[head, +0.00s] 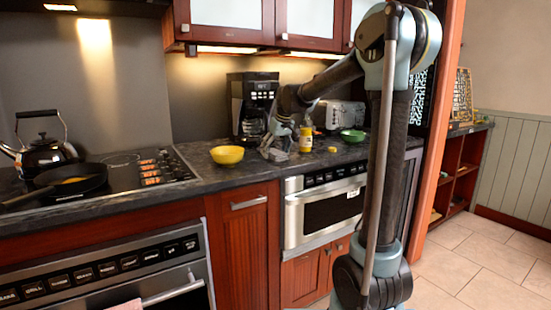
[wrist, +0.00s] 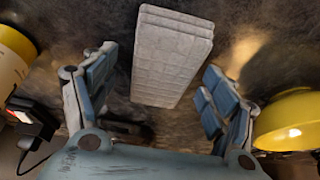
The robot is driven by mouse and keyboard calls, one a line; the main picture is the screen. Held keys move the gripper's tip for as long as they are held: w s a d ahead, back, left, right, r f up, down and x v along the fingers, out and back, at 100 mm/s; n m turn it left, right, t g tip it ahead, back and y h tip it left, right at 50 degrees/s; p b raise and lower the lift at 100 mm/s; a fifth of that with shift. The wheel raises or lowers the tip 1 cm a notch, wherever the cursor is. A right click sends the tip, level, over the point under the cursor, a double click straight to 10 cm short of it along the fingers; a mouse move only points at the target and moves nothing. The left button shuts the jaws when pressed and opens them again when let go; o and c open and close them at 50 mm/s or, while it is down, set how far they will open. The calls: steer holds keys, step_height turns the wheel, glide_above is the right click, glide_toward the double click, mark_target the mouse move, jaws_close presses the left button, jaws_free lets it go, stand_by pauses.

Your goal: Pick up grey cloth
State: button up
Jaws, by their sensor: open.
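The grey cloth (wrist: 172,55) is a folded, pale grey rectangle lying on the dark countertop (wrist: 236,40) in the wrist view. My gripper (wrist: 160,72) is open, with one blue-grey finger on each side of the cloth's near end. A gap shows between the cloth and each finger, and nothing is held. In the head view my gripper (head: 275,148) is low over the counter in front of the coffee maker. There I cannot clearly tell the cloth from the gripper.
A yellow bowl (head: 227,155) is close beside my gripper, also at right in the wrist view (wrist: 290,122). A yellow bottle (head: 305,138) stands on the other side. The coffee maker (head: 252,100), toaster (head: 340,115) and green bowl (head: 353,135) are behind or farther right.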

mark_target(275, 151)
steer(key=shift+f, duration=0.1)
steer(key=shift+c, duration=0.4)
steer(key=c, duration=1)
step_height(275, 151, up, 10)
